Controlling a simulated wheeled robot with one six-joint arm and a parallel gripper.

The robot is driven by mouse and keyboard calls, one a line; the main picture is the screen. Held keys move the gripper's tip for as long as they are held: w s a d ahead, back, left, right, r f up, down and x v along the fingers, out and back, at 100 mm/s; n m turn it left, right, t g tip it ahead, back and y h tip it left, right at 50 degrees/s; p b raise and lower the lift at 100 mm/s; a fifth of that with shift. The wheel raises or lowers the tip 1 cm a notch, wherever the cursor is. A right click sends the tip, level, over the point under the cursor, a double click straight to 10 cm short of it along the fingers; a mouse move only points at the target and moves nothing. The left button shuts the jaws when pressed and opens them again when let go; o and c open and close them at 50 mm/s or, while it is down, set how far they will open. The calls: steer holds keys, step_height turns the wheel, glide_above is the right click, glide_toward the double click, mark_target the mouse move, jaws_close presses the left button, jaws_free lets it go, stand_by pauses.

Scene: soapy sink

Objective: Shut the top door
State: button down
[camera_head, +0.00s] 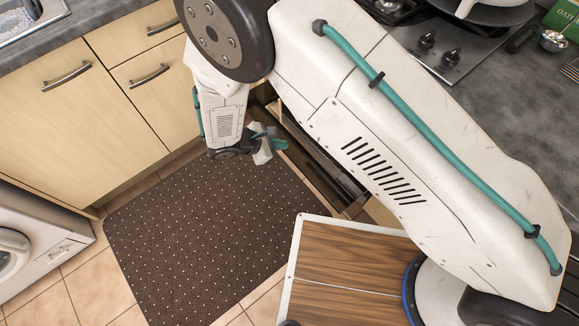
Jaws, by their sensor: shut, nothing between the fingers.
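My gripper (275,144), with teal finger parts, is low in the upper middle of the view, above the far edge of the dark mat. It is shut and empty. Beside it to the right, a dark, long panel or opening (325,165) shows below the counter, mostly hidden behind my white arm. I cannot tell whether this is the top door, nor how far open it is. I cannot tell whether my gripper touches it. No other door in view clearly stands open.
Closed wooden cabinet fronts (75,105) with dark handles stand at the left. A white washing machine (40,245) is at the lower left. A dotted mat (190,255) covers the tiled floor. The hob (455,45) and grey counter (525,120) lie at the upper right.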

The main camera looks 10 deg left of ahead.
steer(key=s+a+f+n+t, duration=0.2)
steer(key=s+f+n, duration=0.3)
steer(key=f, duration=0.6)
steer(key=d+r+x, duration=0.1)
steer(key=x, duration=0.6)
steer(key=shift+w+m+y, duration=0.3)
steer(key=shift+m+y, duration=0.1)
steer(key=shift+r, duration=0.15)
